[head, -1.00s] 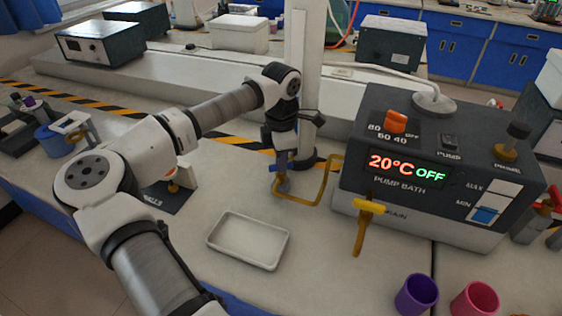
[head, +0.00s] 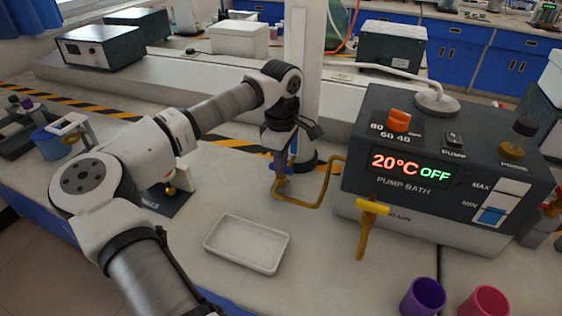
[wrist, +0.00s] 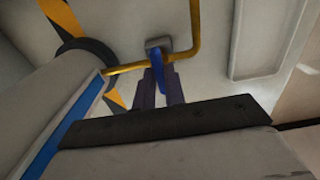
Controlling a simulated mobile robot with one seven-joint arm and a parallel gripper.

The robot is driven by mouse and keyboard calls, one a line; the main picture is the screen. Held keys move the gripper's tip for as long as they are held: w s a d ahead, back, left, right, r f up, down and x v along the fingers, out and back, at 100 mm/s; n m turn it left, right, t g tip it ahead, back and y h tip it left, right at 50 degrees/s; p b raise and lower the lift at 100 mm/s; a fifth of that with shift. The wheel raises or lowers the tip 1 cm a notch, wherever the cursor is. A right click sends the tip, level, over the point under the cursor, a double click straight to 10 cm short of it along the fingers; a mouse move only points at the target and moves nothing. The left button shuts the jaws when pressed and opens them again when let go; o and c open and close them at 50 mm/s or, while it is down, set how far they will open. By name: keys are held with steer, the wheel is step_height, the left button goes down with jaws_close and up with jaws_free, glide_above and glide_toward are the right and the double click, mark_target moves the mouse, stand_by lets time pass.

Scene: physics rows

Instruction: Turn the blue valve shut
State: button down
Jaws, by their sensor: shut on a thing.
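The blue valve (wrist: 158,70) sits on the yellow tube beside the pump bath. In the wrist view its blue handle lies between my two dark fingers, below a grey fitting on the tube. My gripper (wrist: 160,86) is shut on this handle. In the head view my gripper (head: 280,160) points down at the valve, left of the pump bath, and hides much of the handle. The yellow tube (head: 325,190) bends from the valve to the pump bath (head: 440,170), whose display reads 20°C OFF.
A yellow drain valve (head: 372,208) sticks out from the bath's front. An empty white tray (head: 247,244) lies on the bench in front of the valve. A white post (head: 301,90) stands close behind my gripper. Purple (head: 423,297) and pink cups (head: 485,302) stand at the front right.

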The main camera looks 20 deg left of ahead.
steer(key=shift+r, duration=0.1)
stand_by(0.3)
steer(key=c, duration=1.5)
jaws_free()
steer(key=shift+o, duration=0.2)
step_height(320, 180, up, 14)
steer(key=b, duration=0.1)
